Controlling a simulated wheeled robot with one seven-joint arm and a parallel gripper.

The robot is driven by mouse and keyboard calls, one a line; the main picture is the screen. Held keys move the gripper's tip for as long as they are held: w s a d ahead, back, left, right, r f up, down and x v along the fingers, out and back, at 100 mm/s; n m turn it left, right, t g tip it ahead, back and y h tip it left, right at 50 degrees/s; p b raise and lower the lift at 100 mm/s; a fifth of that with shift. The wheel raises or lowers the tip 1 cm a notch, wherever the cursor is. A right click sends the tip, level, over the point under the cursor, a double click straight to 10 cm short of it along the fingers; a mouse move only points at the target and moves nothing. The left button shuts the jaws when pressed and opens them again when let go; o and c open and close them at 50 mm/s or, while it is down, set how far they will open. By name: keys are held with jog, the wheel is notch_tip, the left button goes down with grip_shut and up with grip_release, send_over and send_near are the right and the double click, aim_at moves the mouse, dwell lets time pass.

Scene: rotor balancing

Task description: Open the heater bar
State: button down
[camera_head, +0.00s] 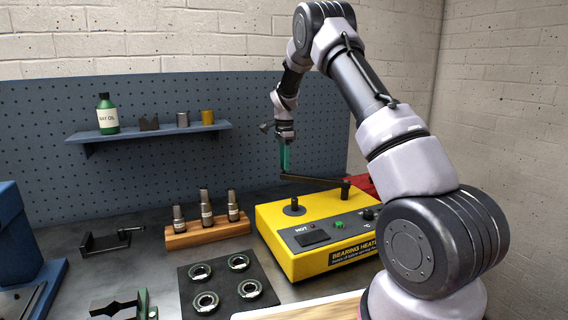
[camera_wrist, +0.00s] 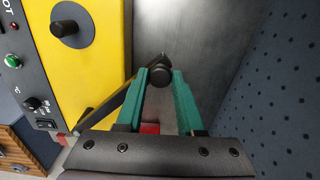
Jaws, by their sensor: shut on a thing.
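The yellow bearing heater (camera_head: 318,222) stands on the bench. Its dark heater bar (camera_head: 315,180) runs from the right post (camera_head: 345,190) to the back left, clear of the left post (camera_head: 294,207). In the wrist view the bar (camera_wrist: 118,102) reaches past the heater's edge over the grey bench, and the near post (camera_wrist: 65,28) stands bare. My gripper (camera_head: 285,174) points down behind the heater, its green fingers shut on the round black knob (camera_wrist: 161,75) at the bar's free end.
A wooden block (camera_head: 207,234) with several tool pieces stands left of the heater. A dark mat (camera_head: 227,283) with several bearings lies in front. A blue pegboard (camera_head: 245,110) with a shelf (camera_head: 150,134) rises behind. A red object (camera_head: 359,183) sits behind the heater's right side.

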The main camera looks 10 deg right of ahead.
jog(key=c, duration=0.5)
grip_release()
jog(key=shift+c, duration=0.2)
notch_tip(320, 180, up, 11)
jog(key=shift+f, duration=0.1)
jog(key=s+d+r+n+t+y, duration=0.25)
jog(key=s+r+n, duration=0.25)
jog(key=s+r, duration=1.3)
jog(key=s+f+n+t, duration=0.2)
jog(key=s+n, duration=0.1)
jog(key=s, duration=0.8)
jog(key=s+f+n+t, duration=0.1)
jog(key=s+n+t, duration=0.1)
jog(key=s, duration=1)
jog(key=shift+s+f+n+t, duration=0.3)
jog(key=shift+f+n+t, duration=0.1)
jog(key=shift+n, duration=0.2)
